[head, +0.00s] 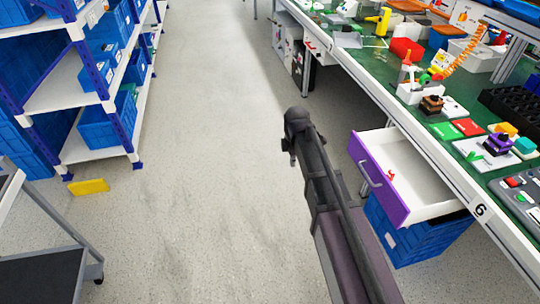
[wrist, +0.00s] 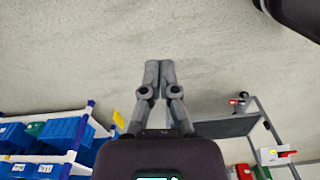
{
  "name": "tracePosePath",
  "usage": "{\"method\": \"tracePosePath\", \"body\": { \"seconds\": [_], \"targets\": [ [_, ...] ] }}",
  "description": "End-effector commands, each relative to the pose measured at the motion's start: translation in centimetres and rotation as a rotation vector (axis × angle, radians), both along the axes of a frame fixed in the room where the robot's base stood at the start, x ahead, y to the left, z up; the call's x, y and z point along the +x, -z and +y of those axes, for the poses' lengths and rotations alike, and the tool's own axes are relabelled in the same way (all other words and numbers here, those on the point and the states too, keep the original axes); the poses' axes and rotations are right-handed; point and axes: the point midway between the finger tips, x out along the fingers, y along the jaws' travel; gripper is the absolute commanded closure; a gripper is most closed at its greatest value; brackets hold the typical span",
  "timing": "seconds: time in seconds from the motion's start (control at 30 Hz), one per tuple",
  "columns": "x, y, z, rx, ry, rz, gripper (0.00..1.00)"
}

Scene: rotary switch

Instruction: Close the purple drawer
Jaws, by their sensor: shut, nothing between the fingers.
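The purple drawer (head: 377,182) stands pulled out from under the green workbench in the head view, at right of centre. Its purple front has a grey handle (head: 368,174), and its white inside shows a small red item (head: 391,174). My gripper (head: 293,163) is in front of the drawer, to the left of it in the head view, apart from it over the aisle. In the wrist view my gripper (wrist: 152,68) has its fingers together with nothing between them. The drawer does not show in the wrist view.
Blue crates (head: 405,232) stand under the drawer. The green bench top (head: 385,75) holds many small items. A shelf with blue bins (head: 105,128) stands at the left, with a yellow piece (head: 88,187) on the floor beside it. The aisle floor (head: 200,120) is clear.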

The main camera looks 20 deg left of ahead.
Motion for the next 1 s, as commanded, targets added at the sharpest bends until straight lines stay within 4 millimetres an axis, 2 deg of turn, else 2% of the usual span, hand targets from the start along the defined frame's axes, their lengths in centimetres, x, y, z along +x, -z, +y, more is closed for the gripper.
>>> {"method": "tracePosePath", "body": {
  "seconds": [0.03, 0.2, 0.6, 0.8, 1.0],
  "targets": [
    [-0.8, 0.0, -2.2, 0.000, 0.095, 0.000, 1.00],
    [-2.2, 0.0, -7.8, 0.000, 0.432, 0.000, 1.00],
    [-7.5, 0.0, -19.7, 0.000, 1.227, 0.000, 1.00],
    [-10.6, 0.0, -24.3, -0.001, 1.597, 0.001, 1.00],
    [-12.6, 0.0, -27.0, -0.001, 1.844, 0.001, 1.00]
  ]
}}
